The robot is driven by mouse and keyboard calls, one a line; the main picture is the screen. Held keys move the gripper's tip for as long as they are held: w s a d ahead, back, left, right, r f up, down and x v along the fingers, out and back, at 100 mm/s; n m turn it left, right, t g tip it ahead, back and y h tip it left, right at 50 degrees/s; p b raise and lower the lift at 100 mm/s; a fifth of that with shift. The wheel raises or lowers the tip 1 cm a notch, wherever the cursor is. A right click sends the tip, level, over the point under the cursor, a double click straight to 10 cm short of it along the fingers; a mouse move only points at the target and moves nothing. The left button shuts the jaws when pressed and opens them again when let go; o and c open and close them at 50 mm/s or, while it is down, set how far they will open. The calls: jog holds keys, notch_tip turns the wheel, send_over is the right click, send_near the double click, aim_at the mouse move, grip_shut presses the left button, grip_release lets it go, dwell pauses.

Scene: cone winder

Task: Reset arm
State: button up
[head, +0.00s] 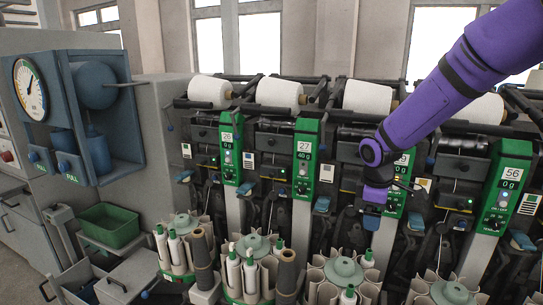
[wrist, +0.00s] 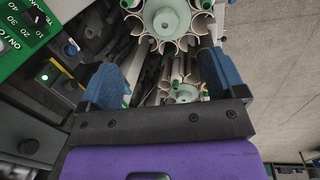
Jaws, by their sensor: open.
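My purple arm reaches in from the upper right in the head view. My gripper (head: 372,212) hangs in front of the winder, beside a green panel (head: 397,200) partly hidden behind my wrist. In the wrist view my gripper (wrist: 165,88) shows two blue fingers spread wide apart with nothing between them. Beyond the fingers are a round bobbin magazine (wrist: 170,15) with pale tubes and a second one farther down. My gripper appears clear of them.
White yarn cones (head: 365,97) sit along the top of the machine. Magazines (head: 252,248) with white bobbins stand along the front. A green bin (head: 108,226) and a blue gauge cabinet (head: 75,105) are at left. Grey floor (wrist: 275,70) is open at right in the wrist view.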

jog(key=s+d+r+m+t, duration=0.25)
jog(key=s+r+m, duration=0.35)
jog(key=s+r, duration=0.75)
jog(key=s+r+m, duration=0.2)
jog(key=s+m, duration=0.1)
jog(key=s, duration=0.5)
jog(key=s+d+r+m+t+y, duration=0.1)
jog(key=s+r+m, duration=0.1)
jog(key=s, duration=0.6)
jog(key=shift+r+m, duration=0.35)
jog(key=shift+m, duration=0.35)
jog(key=shift+t, duration=0.25)
